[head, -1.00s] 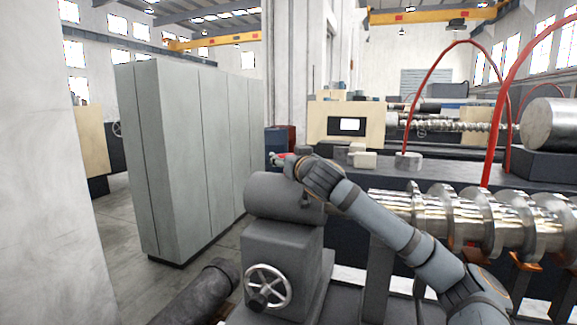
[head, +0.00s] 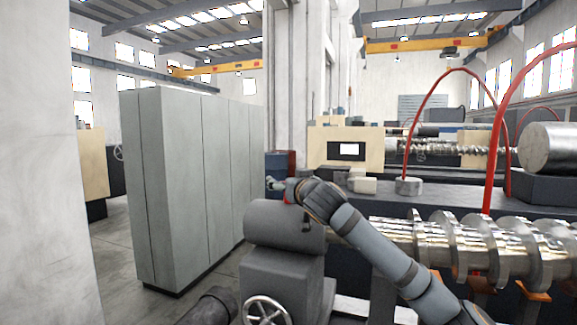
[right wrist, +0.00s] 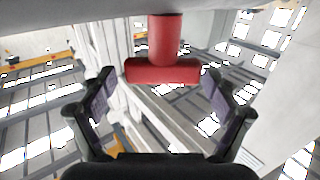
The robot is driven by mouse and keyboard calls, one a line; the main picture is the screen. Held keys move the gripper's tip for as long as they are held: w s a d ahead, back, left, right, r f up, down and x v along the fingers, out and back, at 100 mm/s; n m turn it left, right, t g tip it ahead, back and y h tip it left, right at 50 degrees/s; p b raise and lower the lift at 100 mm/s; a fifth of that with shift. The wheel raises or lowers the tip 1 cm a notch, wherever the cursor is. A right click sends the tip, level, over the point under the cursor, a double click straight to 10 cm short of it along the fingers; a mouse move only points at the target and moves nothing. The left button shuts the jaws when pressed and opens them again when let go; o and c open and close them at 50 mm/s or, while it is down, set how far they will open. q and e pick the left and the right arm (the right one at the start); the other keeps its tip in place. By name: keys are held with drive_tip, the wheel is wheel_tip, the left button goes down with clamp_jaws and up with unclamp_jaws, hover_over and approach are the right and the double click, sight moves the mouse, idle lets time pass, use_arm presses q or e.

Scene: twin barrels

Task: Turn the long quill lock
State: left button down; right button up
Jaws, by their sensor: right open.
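The long quill lock (right wrist: 163,70) is a red T-shaped handle in the right wrist view, with a thick stem and a crossbar. It lies between the spread fingers of my right gripper (right wrist: 158,82), with a gap on both sides. In the head view, my right gripper (head: 276,185) is above the grey tailstock (head: 282,221), beside its top. The lock is mostly hidden there behind my arm and hand.
A handwheel (head: 266,312) sits on the tailstock front. A large steel screw (head: 455,248) lies to the right. Grey cabinets (head: 185,185) stand at the left, with open floor before them. Red hoses (head: 495,165) arch at the right.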

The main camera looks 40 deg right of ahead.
wheel_tip(320, 180, up, 9)
drive_tip(key=shift+a+f, duration=0.1)
idle(0.3)
